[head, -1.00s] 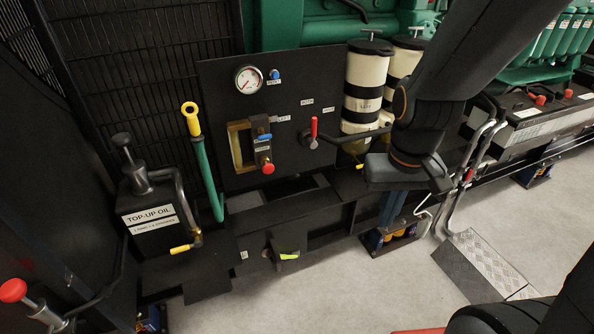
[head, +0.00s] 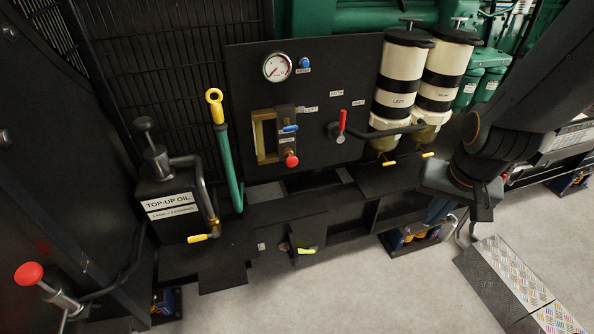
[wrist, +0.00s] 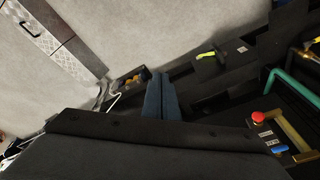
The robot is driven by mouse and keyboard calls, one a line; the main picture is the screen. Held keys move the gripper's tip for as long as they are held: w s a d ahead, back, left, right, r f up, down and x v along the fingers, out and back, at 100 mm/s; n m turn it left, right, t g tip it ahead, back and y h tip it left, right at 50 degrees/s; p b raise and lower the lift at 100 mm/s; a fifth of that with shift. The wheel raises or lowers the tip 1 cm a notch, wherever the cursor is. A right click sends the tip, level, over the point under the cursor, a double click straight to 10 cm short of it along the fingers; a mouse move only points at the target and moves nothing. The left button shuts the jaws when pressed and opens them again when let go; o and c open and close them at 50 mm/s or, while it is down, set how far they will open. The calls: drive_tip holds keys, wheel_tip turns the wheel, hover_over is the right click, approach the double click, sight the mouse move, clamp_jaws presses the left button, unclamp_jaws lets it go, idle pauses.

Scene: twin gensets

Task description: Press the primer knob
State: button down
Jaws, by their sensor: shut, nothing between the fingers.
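A red knob (head: 292,160) sticks out of a small block on the black panel (head: 345,80), below a blue lever (head: 289,129); the small labels beside it are too blurred to read. The red knob (wrist: 259,117) also shows at the right of the wrist view. Another red ball knob (head: 28,274) stands on a metal fitting at the far lower left. My gripper (head: 437,212) is to the right of the panel knob, pointing down and clear of it. Its blue fingers (wrist: 158,95) are shut together and empty in the wrist view.
Grey floor (head: 370,290) is open in front.

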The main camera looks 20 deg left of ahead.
sight(292, 163)
drive_tip(key=w+a+f+m+t+y+b, duration=0.1)
drive_tip(key=w+a+f+m+t+b, duration=0.15)
drive_tip(key=w+a+f, duration=0.35)
drive_tip(key=w+a+f+m+t+y+b, duration=0.2)
drive_tip(key=w+a+f+t, duration=0.25)
drive_tip(key=a, duration=0.35)
drive_tip(key=s+a+m+t+y+b, duration=0.2)
drive_tip(key=a+m+t+y+b, duration=0.1)
drive_tip(key=a, duration=1)
drive_tip(key=m+t+y, duration=0.1)
drive_tip(key=m+y, duration=0.1)
drive_tip(key=shift+s+r+y, duration=0.15)
drive_tip(key=shift+s+y, duration=0.15)
drive_tip(key=shift+y, duration=0.1)
drive_tip(key=shift+m, duration=0.25)
drive_tip(key=p+x, duration=0.1)
drive_tip(key=x, duration=1.3)
drive_tip(key=shift+w+r+p, duration=0.1)
drive_tip(key=shift+r+p, duration=0.05)
drive_tip(key=shift+p, duration=0.2)
